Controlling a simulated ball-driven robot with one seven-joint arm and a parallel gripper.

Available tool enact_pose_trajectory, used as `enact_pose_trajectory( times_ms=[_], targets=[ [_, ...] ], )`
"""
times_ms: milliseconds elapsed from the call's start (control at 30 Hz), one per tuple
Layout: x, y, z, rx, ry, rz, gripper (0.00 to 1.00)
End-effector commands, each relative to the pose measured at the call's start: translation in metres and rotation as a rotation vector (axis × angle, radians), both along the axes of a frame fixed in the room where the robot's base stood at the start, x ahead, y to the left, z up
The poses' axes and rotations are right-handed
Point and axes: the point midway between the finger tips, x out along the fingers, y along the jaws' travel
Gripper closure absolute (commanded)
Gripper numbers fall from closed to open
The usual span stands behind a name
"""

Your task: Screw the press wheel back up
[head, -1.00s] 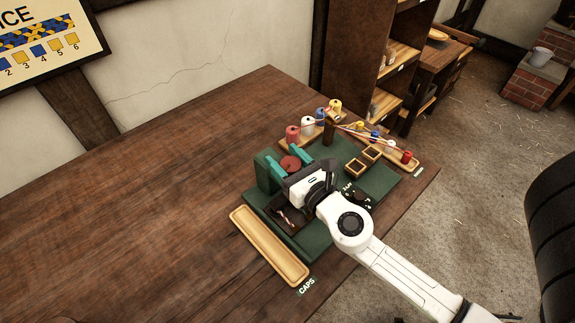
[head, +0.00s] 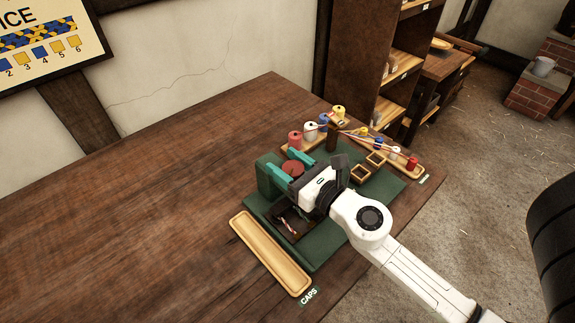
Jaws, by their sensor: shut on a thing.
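The press wheel (head: 292,169) is a round, dull red disc at the top of the green press (head: 265,178), which stands on a green board. My gripper (head: 289,162) reaches in from the right, with its two teal fingers on either side of the wheel. It is shut on the wheel. The white and dark gripper body hides the front of the press and part of the dark, open box (head: 296,228) below, where some thin, pale strands show.
An empty wooden tray (head: 270,255) by the CAPS label (head: 309,297) lies in front. The left of the table (head: 150,190) is bare.

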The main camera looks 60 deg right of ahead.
Motion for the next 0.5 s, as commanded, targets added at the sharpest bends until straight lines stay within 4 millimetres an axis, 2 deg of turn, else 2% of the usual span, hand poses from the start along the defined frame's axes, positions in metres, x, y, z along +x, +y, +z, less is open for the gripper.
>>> enact_pose_trajectory(
  times_ms=[500],
  targets=[
    [0.0009,0.0027,-0.003,-0.003,-0.001,0.169,0.73]
  ],
)
